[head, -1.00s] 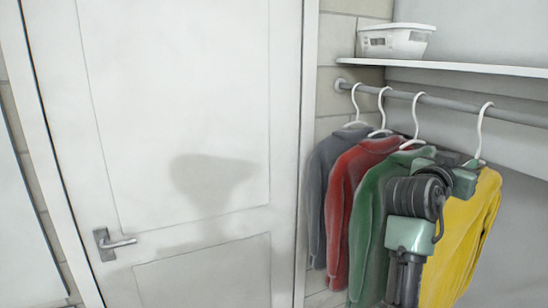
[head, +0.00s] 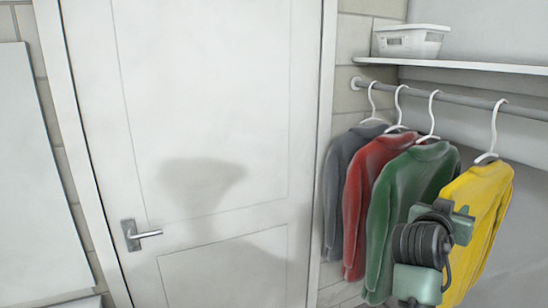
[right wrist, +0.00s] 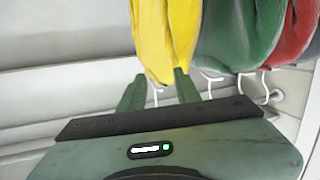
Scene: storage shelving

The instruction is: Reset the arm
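My right gripper (head: 455,222) is in front of the green and yellow garments in the head view, seen from behind with its fingers hidden. In the right wrist view its two green fingers (right wrist: 158,88) stand apart with nothing held between them. The yellow garment (head: 478,205) hangs just beyond; it also shows in the right wrist view (right wrist: 165,35), where the scene appears upside down. My left gripper is not in view.
A green (head: 408,185), a red (head: 375,165) and a grey garment (head: 342,165) hang on white hangers from a rail (head: 460,98). Above is a shelf (head: 470,66) with a white basket (head: 410,41). A closed white door (head: 215,100) stands left.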

